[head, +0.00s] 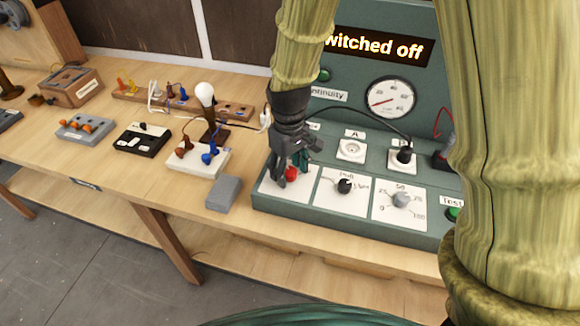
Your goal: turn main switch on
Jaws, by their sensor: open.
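The main switch looks to be the red knob (291,174) on the leftmost white plate (287,195) of the green test panel (385,228). My gripper (288,173) points down over that plate, its fingers apart around or just beside the red knob. I cannot tell whether they touch it. The fingers hide part of the knob and any label near it. The lit display (380,46) at the top of the panel reads "witched off", its first letter hidden by my arm.
Right of the red knob are a black knob (345,186) and a grey knob (401,200). Behind them are socket A (352,149) and a plugged socket (403,158). A grey box (223,194) and a bulb (205,94) stand left on the wooden bench (130,185).

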